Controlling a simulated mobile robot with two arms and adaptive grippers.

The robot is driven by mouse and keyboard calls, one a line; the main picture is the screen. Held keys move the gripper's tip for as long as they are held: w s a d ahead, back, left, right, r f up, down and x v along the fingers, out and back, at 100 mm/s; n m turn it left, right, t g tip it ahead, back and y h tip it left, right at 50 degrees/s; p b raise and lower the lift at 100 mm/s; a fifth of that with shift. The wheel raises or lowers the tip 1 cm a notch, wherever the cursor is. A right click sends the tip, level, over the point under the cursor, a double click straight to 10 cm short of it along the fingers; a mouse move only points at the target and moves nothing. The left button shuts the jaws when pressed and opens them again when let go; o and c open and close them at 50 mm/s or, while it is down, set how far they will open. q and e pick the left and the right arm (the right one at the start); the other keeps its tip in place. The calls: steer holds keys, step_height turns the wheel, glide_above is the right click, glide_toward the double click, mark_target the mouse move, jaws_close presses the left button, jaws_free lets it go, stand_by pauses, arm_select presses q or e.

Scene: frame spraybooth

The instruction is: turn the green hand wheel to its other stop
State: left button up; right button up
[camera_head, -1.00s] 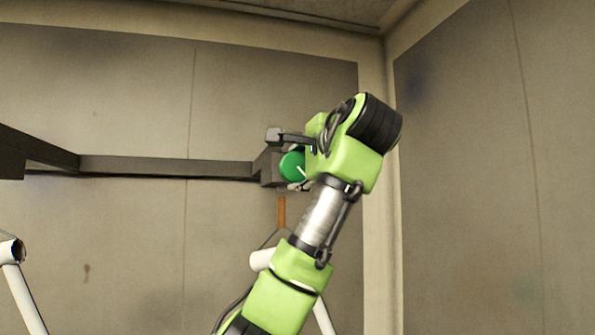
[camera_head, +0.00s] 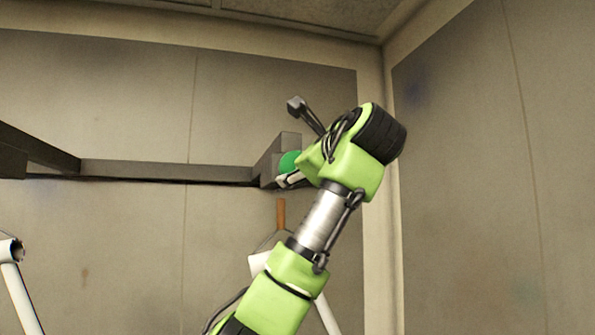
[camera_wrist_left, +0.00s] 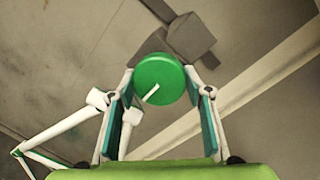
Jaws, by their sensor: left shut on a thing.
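The green hand wheel (camera_head: 289,160) sits on the grey block at the right end of the dark beam. Its left edge shows in the head view; the rest is hidden behind my left wrist. My left gripper (camera_head: 290,179) reaches it from the right and is shut on it. In the left wrist view the wheel (camera_wrist_left: 158,72) is a round green disc with a short white mark near its lower edge. The fingers of my left gripper (camera_wrist_left: 160,88) lie on either side of its rim. My right gripper is not in view.
The dark beam (camera_head: 165,171) runs along the back wall to the block (camera_head: 278,153). Below hang white frame tubes (camera_head: 22,300) and an orange-brown rod (camera_head: 281,214). The right wall (camera_head: 470,170) stands close to my arm, with open space between.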

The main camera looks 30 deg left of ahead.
arm_select(q)
steer(key=shift+w+f+m, duration=0.1)
steer(key=shift+f+m, duration=0.1)
steer(key=shift+m, duration=0.1)
steer(key=o, duration=1.1)
steer(key=shift+r, duration=0.1)
steer(key=v, duration=1.2)
